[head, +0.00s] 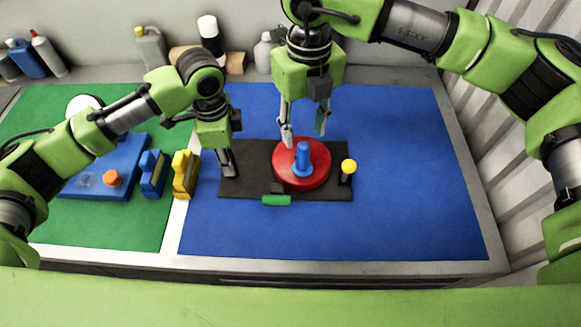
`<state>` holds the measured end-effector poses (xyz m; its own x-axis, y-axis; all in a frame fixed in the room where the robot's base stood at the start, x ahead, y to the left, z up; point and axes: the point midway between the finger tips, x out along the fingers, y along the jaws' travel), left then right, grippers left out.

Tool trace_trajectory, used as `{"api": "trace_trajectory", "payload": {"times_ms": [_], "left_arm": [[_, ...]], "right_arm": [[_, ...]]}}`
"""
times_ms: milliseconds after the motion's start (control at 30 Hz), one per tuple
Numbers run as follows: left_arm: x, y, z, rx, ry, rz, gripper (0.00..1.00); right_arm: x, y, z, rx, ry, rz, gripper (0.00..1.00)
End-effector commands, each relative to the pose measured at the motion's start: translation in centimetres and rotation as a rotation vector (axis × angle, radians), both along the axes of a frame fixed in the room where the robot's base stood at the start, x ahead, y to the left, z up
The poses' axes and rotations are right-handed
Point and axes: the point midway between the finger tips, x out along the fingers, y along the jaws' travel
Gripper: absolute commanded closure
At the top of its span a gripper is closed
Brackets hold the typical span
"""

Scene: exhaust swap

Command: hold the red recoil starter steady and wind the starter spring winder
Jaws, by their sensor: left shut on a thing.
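The red recoil starter (312,180) is a round disc on a dark rectangular base plate (250,187). A blue upright knob with a wider foot, seemingly the spring winder (302,158), stands at the disc's middle. My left gripper (229,172) points down at the plate's left end and is shut there; its fingers hide what they grip, seemingly a dark part of the plate. My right gripper (304,137) points down just behind and above the disc. Its two fingers are apart and nothing shows between them.
A yellow-topped black post (348,168) and a green block (276,200) sit at the plate's right end and front edge. Yellow (185,174) and blue (152,174) blocks stand left, beside a blue case (85,187). Bottles line the back. The blue mat (410,190) is clear on the right.

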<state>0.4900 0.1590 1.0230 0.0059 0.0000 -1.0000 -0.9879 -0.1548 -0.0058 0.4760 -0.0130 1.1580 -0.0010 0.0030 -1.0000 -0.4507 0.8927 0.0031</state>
Motion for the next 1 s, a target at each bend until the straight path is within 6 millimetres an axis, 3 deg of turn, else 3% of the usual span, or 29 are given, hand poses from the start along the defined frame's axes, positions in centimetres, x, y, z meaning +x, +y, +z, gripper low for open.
{"api": "trace_trajectory", "payload": {"times_ms": [167, 200, 233, 500, 567, 600, 1000], "left_arm": [[-0.5, 0.0, -0.6, 0.004, 0.016, -0.003, 1.0], [-0.5, 0.0, -0.6, 0.005, 0.016, -0.003, 0.68], [-0.5, 0.0, -0.6, 0.004, 0.015, -0.003, 0.6], [-0.2, 0.0, -0.3, 0.002, 0.006, -0.001, 0.59], [-0.2, 0.0, -0.2, 0.001, 0.005, -0.001, 0.43], [-0.2, 0.0, -0.2, 0.001, 0.005, -0.001, 0.42], [0.0, 0.0, 0.4, 0.001, 0.001, 0.0, 0.42]], "right_arm": [[0.0, 0.0, -0.1, 0.0, 0.0, 0.0, 0.61], [0.0, 0.0, -0.1, 0.0, 0.0, 0.0, 0.61], [0.0, 0.0, -0.1, 0.0, 0.0, 0.0, 0.61], [0.0, 0.0, -0.1, 0.0, 0.0, 0.0, 0.61], [0.0, 0.0, 0.0, 0.0, 0.0, 0.0, 0.61], [0.0, 0.0, 0.0, 0.0, 0.0, 0.0, 0.61], [0.0, 0.0, 0.0, 0.0, 0.0, 0.0, 0.61]]}}
